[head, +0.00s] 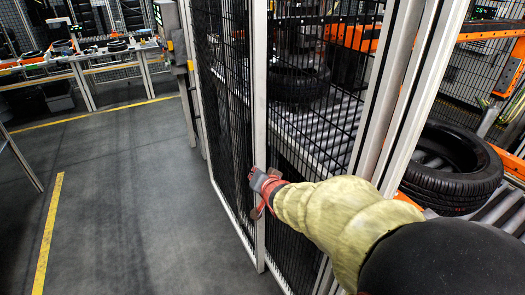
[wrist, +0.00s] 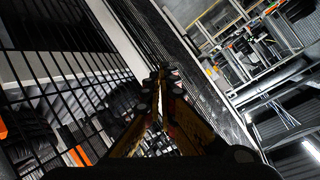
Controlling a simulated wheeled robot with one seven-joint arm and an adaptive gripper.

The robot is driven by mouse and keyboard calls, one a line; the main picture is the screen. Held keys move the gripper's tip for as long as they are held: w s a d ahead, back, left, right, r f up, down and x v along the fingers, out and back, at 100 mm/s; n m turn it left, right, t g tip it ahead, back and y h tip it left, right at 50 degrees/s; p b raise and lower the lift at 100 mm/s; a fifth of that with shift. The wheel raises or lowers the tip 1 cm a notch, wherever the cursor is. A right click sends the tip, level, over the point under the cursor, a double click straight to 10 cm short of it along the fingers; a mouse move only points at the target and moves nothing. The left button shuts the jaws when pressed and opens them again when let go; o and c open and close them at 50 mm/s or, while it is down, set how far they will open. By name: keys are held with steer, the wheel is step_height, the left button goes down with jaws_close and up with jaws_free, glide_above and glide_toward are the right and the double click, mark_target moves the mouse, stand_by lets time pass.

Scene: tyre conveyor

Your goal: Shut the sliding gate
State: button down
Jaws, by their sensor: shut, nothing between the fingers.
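The sliding gate (head: 259,115) is a black wire-mesh panel in a pale metal frame, in the middle of the head view. Its pale upright also crosses the wrist view (wrist: 118,38) at a slant. Mesh panels overlap here, so how far the gate stands open is hard to tell.
Behind the mesh, a roller conveyor (head: 318,140) carries a tyre (head: 297,82). Another tyre (head: 452,168) lies at the right. A control post (head: 178,65) stands left of the fence. The grey floor (head: 120,190) on the left is clear, with yellow lines. Workbenches (head: 85,60) stand at the back left.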

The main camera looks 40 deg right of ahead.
mark_target(260, 150)
steer(key=s+d+f+m+t+p, duration=0.2)
steer(key=s+d+f+m+t, duration=0.15)
steer(key=d+m+t, duration=0.4)
steer(key=shift+m+g+y, duration=0.5)
steer(key=shift+m+g, duration=0.15)
steer(key=shift+g, duration=0.1)
steer(key=b+x, duration=0.1)
steer(key=x, duration=0.3)
steer(key=d+b+x, duration=0.1)
steer(key=x, duration=0.9)
steer(key=shift+d+f+b, duration=0.1)
steer(key=shift+d+b, duration=0.2)
steer(key=shift+b, duration=0.1)
